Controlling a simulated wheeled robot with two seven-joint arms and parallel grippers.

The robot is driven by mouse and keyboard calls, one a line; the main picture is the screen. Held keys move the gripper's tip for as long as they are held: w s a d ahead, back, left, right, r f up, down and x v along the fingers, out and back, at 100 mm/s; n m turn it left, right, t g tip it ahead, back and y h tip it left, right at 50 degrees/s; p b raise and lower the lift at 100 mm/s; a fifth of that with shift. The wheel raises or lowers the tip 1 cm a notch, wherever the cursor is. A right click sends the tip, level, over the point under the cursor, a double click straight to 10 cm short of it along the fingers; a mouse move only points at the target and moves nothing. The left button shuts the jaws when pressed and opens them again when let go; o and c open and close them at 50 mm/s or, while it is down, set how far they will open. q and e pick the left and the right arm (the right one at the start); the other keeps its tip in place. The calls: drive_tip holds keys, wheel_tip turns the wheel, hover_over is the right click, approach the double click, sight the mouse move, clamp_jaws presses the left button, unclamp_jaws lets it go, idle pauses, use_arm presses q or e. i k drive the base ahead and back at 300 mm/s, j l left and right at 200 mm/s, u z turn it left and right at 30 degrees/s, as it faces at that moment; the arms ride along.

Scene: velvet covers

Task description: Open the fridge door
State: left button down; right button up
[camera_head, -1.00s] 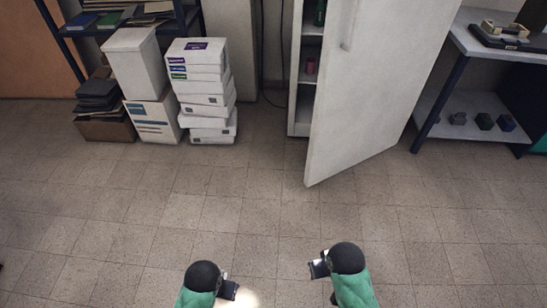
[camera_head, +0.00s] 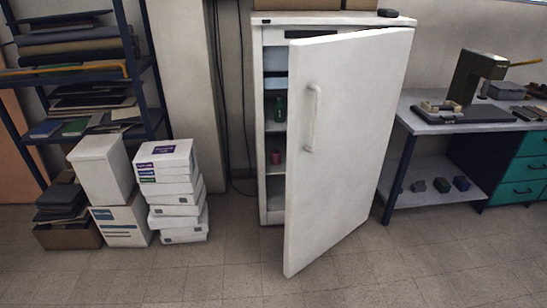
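The white fridge (camera_head: 272,150) stands against the back wall at the centre. Its door (camera_head: 345,140) is partly open and swung out toward me, leaving a gap on the left side. The vertical handle (camera_head: 313,118) is on the door's front face near its left edge. The door hides the rest of the inside. Neither of my grippers is in view.
Stacked white boxes (camera_head: 170,190) and a dark shelf rack stand to the left. A workbench (camera_head: 445,122) with tools and teal drawers is close on the right of the door. The floor (camera_head: 190,278) in front is clear.

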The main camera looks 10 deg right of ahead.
sight(344, 90)
drive_tip(key=i+j, duration=0.25)
drive_tip(key=i+j+z, duration=0.15)
drive_tip(key=j, duration=0.25)
drive_tip(key=i+j, duration=0.35)
drive_tip(key=i+j+z, duration=0.15)
drive_tip(key=j, duration=0.25)
drive_tip(key=i+j, duration=0.25)
drive_tip(key=j, duration=0.15)
drive_tip(key=z, duration=1.55)
